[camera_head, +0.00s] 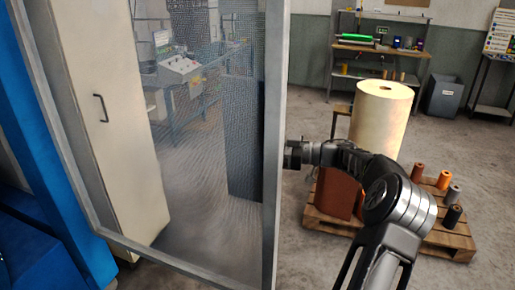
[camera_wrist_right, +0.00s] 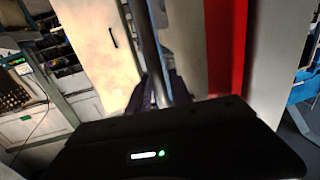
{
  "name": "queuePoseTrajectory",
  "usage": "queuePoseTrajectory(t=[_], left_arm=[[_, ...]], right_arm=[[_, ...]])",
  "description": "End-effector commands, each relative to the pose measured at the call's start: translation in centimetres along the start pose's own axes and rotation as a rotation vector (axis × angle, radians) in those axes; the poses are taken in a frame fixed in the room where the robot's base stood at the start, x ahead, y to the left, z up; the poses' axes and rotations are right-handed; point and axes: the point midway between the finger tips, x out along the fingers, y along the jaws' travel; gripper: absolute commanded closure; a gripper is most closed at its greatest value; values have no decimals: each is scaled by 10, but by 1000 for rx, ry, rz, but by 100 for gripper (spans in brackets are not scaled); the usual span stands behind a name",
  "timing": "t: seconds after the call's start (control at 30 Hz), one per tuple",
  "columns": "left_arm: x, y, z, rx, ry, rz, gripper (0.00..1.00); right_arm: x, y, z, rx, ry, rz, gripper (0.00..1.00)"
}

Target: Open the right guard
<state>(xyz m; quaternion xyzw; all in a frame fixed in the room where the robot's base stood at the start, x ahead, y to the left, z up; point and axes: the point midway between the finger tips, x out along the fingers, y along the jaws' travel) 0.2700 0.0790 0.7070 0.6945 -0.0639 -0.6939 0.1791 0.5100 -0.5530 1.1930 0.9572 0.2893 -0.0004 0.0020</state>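The guard is a tall wire-mesh panel in a grey metal frame (camera_head: 272,120), large and close in the head view. I cannot tell from the frames where its hinge is. My right gripper (camera_head: 289,155) is at the frame's right-hand upright, about mid-height in the picture. In the right wrist view, the dark fingers of my right gripper (camera_wrist_right: 160,95) sit on either side of a grey upright bar (camera_wrist_right: 151,50) and appear shut on it. The exact contact is partly hidden by the gripper body. My left gripper is not in view.
A cream cabinet (camera_head: 115,150) with a black handle stands behind the mesh, beside a blue panel (camera_head: 65,130) at left. A pallet (camera_head: 440,240) with a large cream roll (camera_head: 380,115) and smaller rolls stands at right, behind my right arm. Grey floor is open beyond.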

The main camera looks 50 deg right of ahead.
Motion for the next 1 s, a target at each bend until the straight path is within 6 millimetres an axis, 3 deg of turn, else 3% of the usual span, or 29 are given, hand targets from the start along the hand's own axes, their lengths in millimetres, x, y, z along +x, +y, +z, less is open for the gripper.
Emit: queuePoseTrajectory(t=[0.37,0.73,1.0], left_arm=[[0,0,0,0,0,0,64],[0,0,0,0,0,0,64],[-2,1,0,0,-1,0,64]], right_arm=[[-8,1,0,0,1,2,75],[-56,1,0,0,4,6,75],[-77,0,0,-1,2,1,75]])
